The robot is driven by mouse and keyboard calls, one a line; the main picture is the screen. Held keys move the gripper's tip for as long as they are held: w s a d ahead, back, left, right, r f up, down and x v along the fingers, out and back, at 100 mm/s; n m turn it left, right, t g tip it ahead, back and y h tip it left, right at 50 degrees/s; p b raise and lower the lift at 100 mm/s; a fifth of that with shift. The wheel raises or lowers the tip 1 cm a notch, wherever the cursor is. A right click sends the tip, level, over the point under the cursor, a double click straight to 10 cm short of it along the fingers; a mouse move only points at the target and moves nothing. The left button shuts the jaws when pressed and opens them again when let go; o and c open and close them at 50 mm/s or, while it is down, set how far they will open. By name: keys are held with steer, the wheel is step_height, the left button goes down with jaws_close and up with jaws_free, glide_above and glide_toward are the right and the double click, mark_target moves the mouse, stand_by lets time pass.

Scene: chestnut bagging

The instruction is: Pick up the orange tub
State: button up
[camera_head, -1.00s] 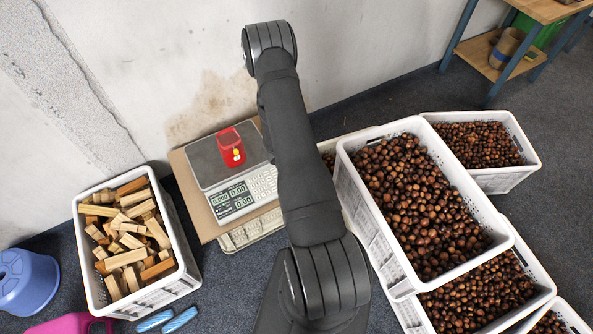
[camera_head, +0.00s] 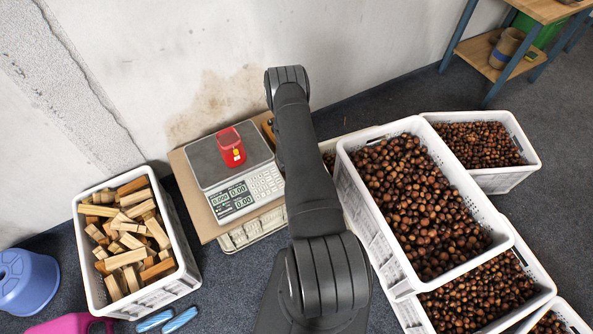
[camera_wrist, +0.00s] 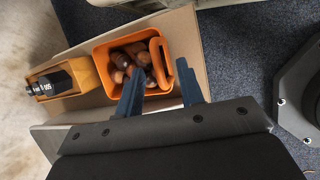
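The orange tub (camera_wrist: 108,52) shows in the wrist view, standing on a brown board (camera_wrist: 186,40) with several chestnuts inside. Its loop handle (camera_wrist: 155,52) is on the right side. My gripper (camera_wrist: 160,70) is open and empty, with two dark blue fingers pointing toward the tub. In the picture, the left finger overlaps the tub's inside and the right finger lies just outside the handle side. I cannot tell how high the fingers are above the rim. In the head view my arm hides the tub and the fingers.
A yellow and black device (camera_wrist: 52,85) stands left of the tub. A wood crate (camera_head: 183,238) stands farther left, and a chestnut crate (camera_head: 362,215) stands close on the right.

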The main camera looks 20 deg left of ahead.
steer(key=shift+x, duration=1.4)
jaws_close()
steer(key=shift+r, duration=0.1)
